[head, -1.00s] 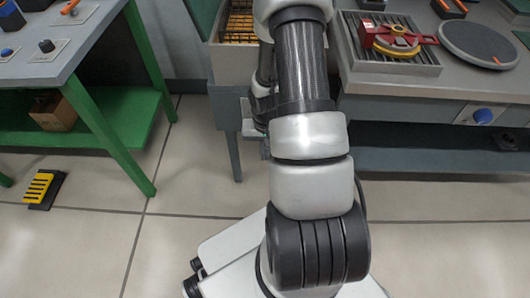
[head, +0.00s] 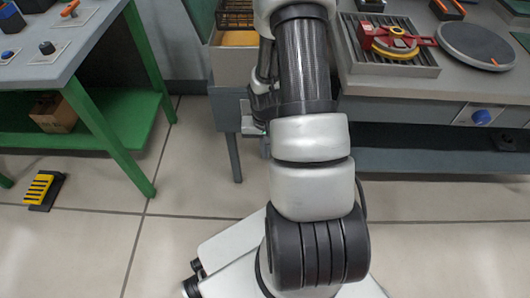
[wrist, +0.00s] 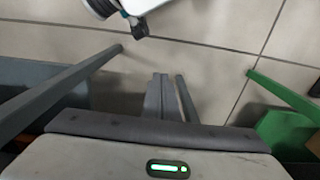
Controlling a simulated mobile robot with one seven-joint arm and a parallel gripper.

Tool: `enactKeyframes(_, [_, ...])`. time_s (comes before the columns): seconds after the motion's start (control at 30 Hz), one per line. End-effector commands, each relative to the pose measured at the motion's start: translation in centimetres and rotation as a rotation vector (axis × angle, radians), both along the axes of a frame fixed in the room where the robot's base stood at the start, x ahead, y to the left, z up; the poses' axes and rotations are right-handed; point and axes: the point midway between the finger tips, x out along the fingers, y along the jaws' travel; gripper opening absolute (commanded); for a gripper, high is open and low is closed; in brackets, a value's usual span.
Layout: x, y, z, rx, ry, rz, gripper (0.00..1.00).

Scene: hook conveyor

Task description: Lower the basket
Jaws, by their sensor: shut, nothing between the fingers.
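The basket (head: 235,18) is a dark wire grid at the top of the head view, partly cut off by the frame edge and my arm. It is at the upper part of a light box (head: 231,63), with a plain orange-yellow surface (head: 238,38) showing below its near edge. My gripper (wrist: 160,77) shows in the wrist view, its fingers together and empty, pointing down over the floor. The basket cannot be made out in the wrist view.
A grey bench (head: 390,88) on the right carries a slatted tray (head: 425,71) with a red and yellow fixture, and a round dark plate (head: 476,45). A green-legged table (head: 110,140) is on the left. A yellow pedal (head: 40,188) lies on the floor. Open floor lies between.

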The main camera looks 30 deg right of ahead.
Motion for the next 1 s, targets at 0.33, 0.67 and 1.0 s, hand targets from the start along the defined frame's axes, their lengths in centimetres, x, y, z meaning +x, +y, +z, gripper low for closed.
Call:
enactKeyframes(0.33, [-0.1, 0.0, 9.0, -0.002, -0.005, -0.001, 0.0])
enactKeyframes(0.67, [-0.3, 0.2, 14.7, -0.001, -0.002, 0.001, 0.0])
enactKeyframes(1.0, [-0.4, 0.3, 15.6, 0.001, 0.001, 0.002, 0.0])
